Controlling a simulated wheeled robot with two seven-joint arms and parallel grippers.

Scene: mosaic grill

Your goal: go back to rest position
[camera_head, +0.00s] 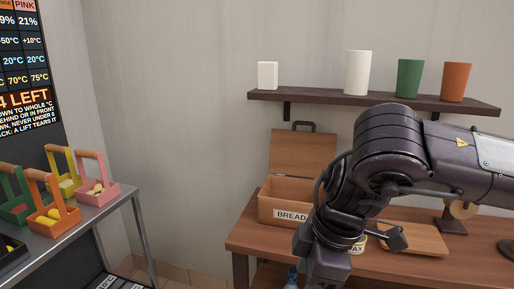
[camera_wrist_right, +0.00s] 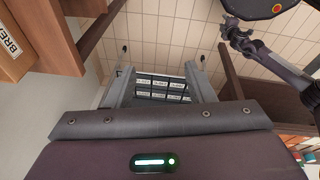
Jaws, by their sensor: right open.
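My right arm (camera_head: 390,150) reaches in from the right in the head view and bends down in front of the wooden table. In the right wrist view my right gripper (camera_wrist_right: 161,75) is open, with its two fingers wide apart and nothing between them. In the head view its fingertips are out of frame. My left gripper does not show in the head view. A dark jointed arm (camera_wrist_right: 262,48) at the upper right of the wrist view looks like mine; its jaws cannot be made out.
A wooden bread box (camera_head: 285,216) with its lid up stands on the table (camera_head: 246,240), partly behind my right arm. A wall shelf (camera_head: 330,99) holds several cups. A grey side table (camera_head: 115,205) with small coloured baskets stands at left. Floor shows between the two tables.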

